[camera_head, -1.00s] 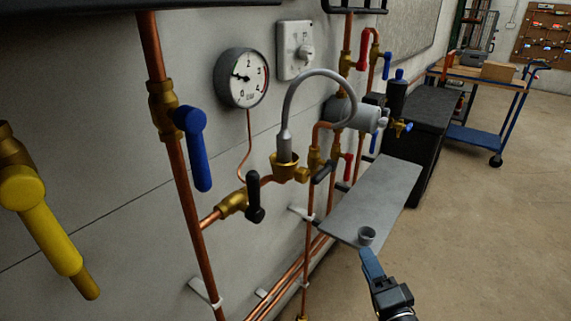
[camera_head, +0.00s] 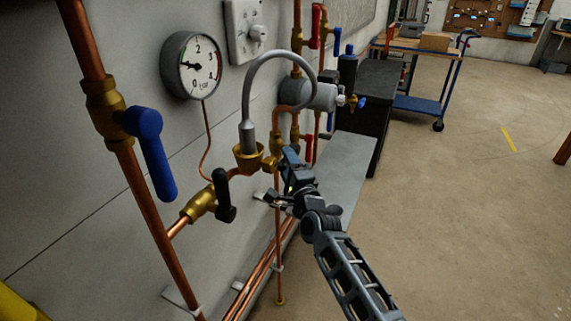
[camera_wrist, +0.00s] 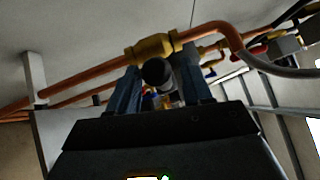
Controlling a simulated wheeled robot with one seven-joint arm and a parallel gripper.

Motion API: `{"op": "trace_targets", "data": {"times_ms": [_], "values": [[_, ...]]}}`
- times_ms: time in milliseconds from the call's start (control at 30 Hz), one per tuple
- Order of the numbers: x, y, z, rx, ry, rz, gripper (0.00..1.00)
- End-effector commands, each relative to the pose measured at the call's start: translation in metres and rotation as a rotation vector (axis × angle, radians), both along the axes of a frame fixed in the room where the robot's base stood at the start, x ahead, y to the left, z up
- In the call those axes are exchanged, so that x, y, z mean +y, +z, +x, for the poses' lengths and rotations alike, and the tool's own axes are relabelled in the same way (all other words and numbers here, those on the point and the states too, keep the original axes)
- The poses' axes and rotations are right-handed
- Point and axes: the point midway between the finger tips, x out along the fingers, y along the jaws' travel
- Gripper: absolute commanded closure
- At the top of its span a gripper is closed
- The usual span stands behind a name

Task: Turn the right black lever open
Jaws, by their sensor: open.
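The right black lever (camera_wrist: 157,74) shows in the wrist view as a round dark end in front of a brass valve body (camera_wrist: 152,47) on a copper pipe. It sits between my two blue fingers; I cannot tell whether either touches it. My gripper (camera_wrist: 160,62) is open.
A blue lever (camera_head: 152,155) is on the vertical pipe at left. A pressure gauge (camera_head: 191,65) and grey hose (camera_head: 252,85) are above. A grey shelf (camera_head: 345,165) lies right of my gripper. The floor at right is open.

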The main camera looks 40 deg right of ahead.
Motion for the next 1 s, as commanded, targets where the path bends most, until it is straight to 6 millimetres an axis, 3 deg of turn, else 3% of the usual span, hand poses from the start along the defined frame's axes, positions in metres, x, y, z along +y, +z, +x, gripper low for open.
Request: {"op": "trace_targets", "data": {"times_ms": [400, 900, 1000], "values": [[-0.0048, 0.0015, 0.0092, 0.002, 0.0, -0.001, 0.51], [-0.0046, 0.0016, 0.0091, 0.002, 0.0, -0.001, 0.97], [-0.0046, 0.0016, 0.009, 0.002, 0.0, -0.001, 1.0]]}}
